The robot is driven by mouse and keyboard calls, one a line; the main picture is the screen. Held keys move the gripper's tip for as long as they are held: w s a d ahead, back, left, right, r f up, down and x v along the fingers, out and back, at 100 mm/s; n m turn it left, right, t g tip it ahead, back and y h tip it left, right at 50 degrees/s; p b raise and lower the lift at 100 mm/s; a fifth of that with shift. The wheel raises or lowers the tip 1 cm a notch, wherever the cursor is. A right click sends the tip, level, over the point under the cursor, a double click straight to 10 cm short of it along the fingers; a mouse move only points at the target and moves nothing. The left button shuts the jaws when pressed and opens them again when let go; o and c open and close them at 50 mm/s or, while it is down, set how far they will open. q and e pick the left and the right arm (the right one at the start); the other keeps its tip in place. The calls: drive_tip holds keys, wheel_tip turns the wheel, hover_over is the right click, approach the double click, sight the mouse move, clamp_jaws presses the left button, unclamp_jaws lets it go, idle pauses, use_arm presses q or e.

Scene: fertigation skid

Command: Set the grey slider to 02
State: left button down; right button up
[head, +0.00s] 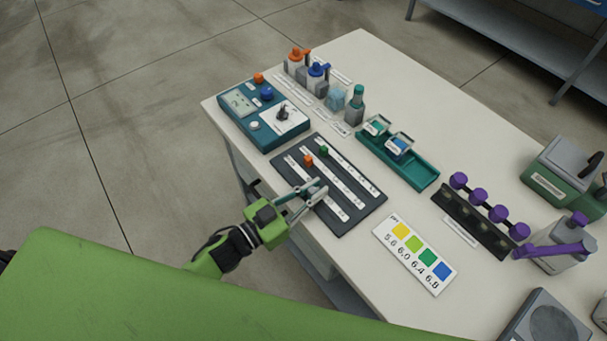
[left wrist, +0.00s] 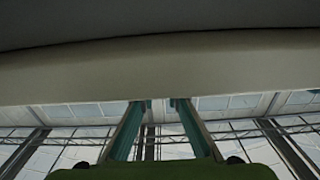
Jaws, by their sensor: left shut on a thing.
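The dark slider panel (head: 347,222) lies on the near edge of the white bench in the head view. It has three white scale strips, too small to read. An orange slider knob (head: 308,160) and a green slider knob (head: 323,151) stand near the strips' upper left ends. My left gripper (head: 319,188) reaches over the panel's near edge with its fingertips at the nearest strip. It is shut on the grey slider, which the fingers hide. The left wrist view shows the fingers (left wrist: 162,104) with a narrow gap and no readable scale. My right gripper is out of view.
A teal control box (head: 262,137) stands left of the panel, and a green tray (head: 415,174) lies behind it. A pH colour card (head: 414,254) lies to its right. A black rack with purple knobs (head: 478,196) stands farther right.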

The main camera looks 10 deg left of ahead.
use_arm(q)
drive_tip(key=c, duration=2)
unclamp_jaws()
drive_tip(key=v, duration=1.2)
drive_tip(key=shift+a, duration=0.1)
